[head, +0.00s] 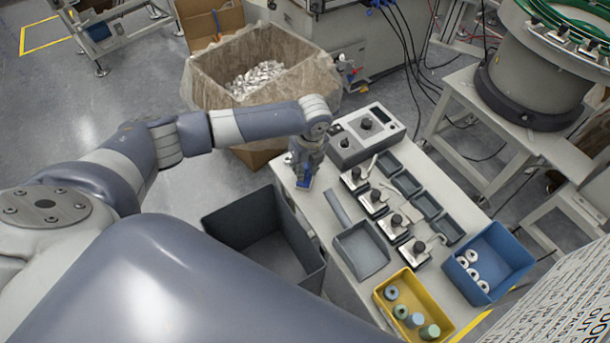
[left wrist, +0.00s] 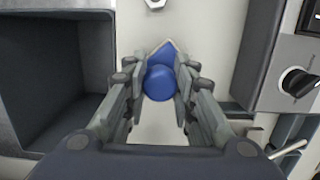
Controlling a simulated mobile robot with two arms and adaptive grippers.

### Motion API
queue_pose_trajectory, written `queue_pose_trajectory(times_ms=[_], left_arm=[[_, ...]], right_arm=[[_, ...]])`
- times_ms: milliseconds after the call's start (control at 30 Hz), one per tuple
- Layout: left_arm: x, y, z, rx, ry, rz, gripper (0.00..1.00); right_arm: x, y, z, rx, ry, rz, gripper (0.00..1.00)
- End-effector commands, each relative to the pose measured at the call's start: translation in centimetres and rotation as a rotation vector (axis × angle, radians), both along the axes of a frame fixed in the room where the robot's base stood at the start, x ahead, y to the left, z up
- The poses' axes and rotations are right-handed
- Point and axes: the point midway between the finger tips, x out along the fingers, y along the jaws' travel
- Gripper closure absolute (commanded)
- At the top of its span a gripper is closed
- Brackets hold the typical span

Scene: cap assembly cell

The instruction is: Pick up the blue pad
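The blue pad (left wrist: 160,83) has a round blue knob, with an angular blue part showing just beyond it in the left wrist view. My left gripper (left wrist: 161,78) has one finger on each side of the knob, close against it, and looks shut on it. In the head view my left gripper (head: 304,172) points down at the far left end of the light table (head: 310,203). A bit of the blue pad (head: 305,182) shows below its fingers. Whether the pad touches the tabletop is hard to tell. My right gripper is not in view.
A grey control box (head: 366,136) with a black knob stands right beside the gripper. A dark open bin (head: 262,215) is to the left. Several fixtures with black knobs, a grey tray (head: 360,250), a yellow bin (head: 415,300) and a blue bin (head: 505,252) fill the table further along.

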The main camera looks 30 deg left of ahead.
Motion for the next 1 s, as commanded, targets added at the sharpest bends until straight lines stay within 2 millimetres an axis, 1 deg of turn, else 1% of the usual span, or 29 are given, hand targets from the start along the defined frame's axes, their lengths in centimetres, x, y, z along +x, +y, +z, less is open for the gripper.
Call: queue_pose_trajectory(times_ms=[167, 400, 533, 667, 767, 1000], left_arm=[[0.0, 0.0, 0.0, 0.0, 0.0, 0.0, 1.0], [0.0, 0.0, 0.1, 0.0, 0.0, 0.0, 1.0], [0.1, 0.0, 0.5, -0.001, -0.001, 0.0, 1.0], [0.1, 0.0, 1.6, -0.002, -0.003, -0.002, 1.0], [0.2, 0.0, 3.3, -0.001, -0.006, -0.001, 1.0], [-4.1, -1.6, 3.7, -0.001, 0.001, -0.004, 1.0]], right_arm=[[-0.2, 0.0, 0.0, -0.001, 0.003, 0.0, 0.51], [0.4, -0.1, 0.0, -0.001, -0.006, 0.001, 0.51], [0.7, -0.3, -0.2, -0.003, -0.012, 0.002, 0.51], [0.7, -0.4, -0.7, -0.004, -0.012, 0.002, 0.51], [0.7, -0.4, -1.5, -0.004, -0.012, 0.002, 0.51], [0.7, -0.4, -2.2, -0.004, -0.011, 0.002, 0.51]])
